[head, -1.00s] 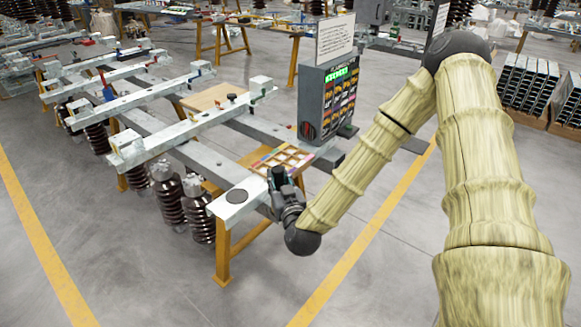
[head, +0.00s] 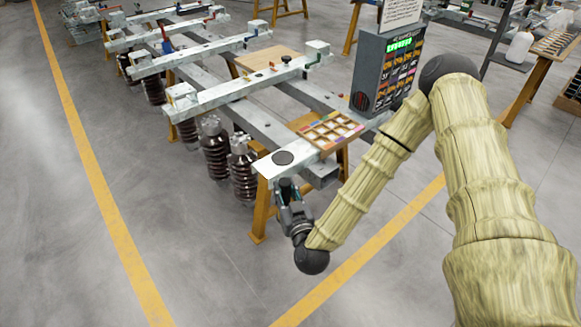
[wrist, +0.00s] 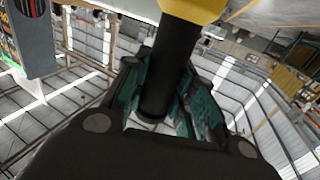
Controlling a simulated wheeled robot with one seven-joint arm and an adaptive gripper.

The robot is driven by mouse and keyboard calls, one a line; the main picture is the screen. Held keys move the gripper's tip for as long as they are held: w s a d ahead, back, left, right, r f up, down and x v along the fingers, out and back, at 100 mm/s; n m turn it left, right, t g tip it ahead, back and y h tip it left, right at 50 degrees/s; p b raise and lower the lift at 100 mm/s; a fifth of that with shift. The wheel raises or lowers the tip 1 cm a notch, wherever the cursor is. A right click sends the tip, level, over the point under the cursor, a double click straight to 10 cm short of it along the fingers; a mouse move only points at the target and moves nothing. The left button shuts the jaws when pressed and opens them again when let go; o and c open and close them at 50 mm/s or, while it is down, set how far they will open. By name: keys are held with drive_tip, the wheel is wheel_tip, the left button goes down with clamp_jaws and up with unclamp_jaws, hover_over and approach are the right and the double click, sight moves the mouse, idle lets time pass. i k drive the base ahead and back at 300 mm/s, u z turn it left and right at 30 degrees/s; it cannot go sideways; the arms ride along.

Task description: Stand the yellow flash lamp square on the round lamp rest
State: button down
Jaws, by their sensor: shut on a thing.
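The yellow flash lamp shows in the wrist view as a black handle (wrist: 172,70) with a yellow head (wrist: 194,9) cut off by the top edge. My gripper (wrist: 170,88) is shut on the black handle, with teal pads on both sides of it. In the head view my gripper (head: 286,187) is just in front of the bench's near end; the lamp's yellow part cannot be made out there. The round lamp rest (head: 283,158) is a dark, empty disc on the pale end plate, a little beyond my gripper.
A compartmented tray (head: 328,131) lies on the bench right of the disc. A grey cabinet (head: 364,84) with a coloured front stands behind it. The floor (head: 180,235) in front is clear.

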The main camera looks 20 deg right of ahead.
sight(283, 157)
drive_tip(key=k, duration=0.5)
drive_tip(key=u, duration=2.05)
drive_tip(key=i, duration=1.1)
drive_tip(key=z, duration=2.05)
